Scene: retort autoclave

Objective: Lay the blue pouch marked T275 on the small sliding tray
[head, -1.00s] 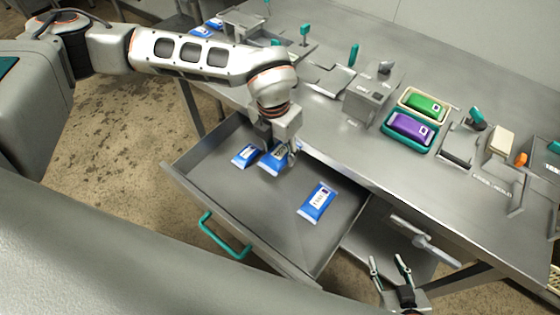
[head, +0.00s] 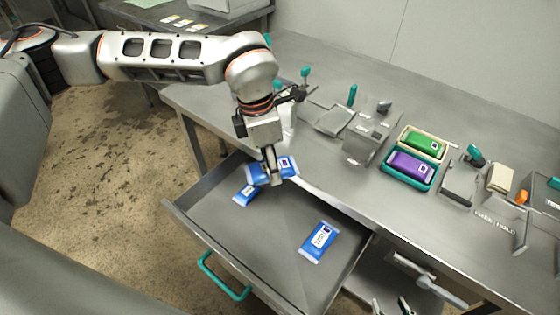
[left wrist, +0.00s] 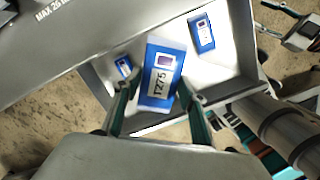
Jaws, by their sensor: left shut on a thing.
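The blue pouch marked T275 (head: 284,165) is held by my left gripper (head: 272,180) above the back of the open drawer. In the left wrist view the T275 label (left wrist: 160,84) shows clearly between the two fingers (left wrist: 158,90), which are shut on the pouch. A small grey metal tray (head: 332,118) sits on the worktop, right of the gripper; I cannot tell if it slides. My right gripper (head: 391,308) shows at the bottom edge, its fingertips apart and nothing between them.
The open drawer (head: 215,215) holds a small blue pouch (head: 246,192) and another blue pouch (head: 320,241). Its teal handle (head: 222,278) faces front. A grey block stand (head: 366,130), a green pouch (head: 422,143) and a purple pouch (head: 409,166) in trays are on the worktop.

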